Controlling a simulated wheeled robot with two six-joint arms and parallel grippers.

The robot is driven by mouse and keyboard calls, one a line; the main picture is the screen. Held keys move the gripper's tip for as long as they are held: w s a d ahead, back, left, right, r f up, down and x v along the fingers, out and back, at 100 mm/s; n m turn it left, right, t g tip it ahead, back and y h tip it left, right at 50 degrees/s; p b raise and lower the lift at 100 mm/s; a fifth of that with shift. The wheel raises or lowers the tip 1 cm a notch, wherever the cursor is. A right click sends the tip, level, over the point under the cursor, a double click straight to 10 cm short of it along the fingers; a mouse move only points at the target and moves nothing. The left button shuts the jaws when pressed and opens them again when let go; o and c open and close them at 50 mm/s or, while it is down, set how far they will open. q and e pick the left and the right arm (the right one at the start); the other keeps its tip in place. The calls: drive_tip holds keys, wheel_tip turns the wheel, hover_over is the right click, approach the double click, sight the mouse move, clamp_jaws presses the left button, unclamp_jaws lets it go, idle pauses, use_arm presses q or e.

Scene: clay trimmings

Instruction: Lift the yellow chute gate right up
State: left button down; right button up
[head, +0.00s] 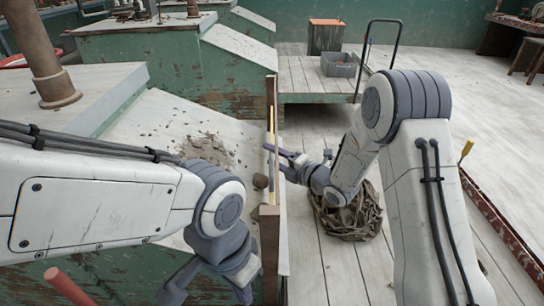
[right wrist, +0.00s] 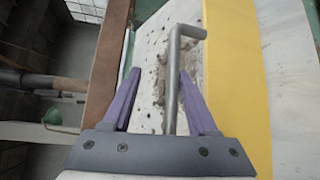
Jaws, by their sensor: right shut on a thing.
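The yellow chute gate (head: 270,125) shows edge-on as a thin strip beside wooden posts at the chute's lower end in the head view. In the right wrist view the gate (right wrist: 240,80) is a broad yellow board on the right. A grey bent rod handle (right wrist: 174,85) stands between the purple fingers of my right gripper (right wrist: 158,90). That gripper (head: 289,161) is shut on the handle, close beside the gate. How high the gate's lower edge is cannot be told. My left gripper (head: 208,290) is open and empty at the bottom of the head view, left of the front post.
Clay trimmings (head: 207,150) lie on the pale sloping chute (head: 155,115). A wooden post (head: 269,245) stands between my grippers. A cart (head: 300,80) with a grey bin (head: 339,64) stands behind.

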drive_tip(key=p+v, duration=0.1)
drive_tip(key=v, duration=0.9)
drive_tip(key=shift+f, duration=0.1)
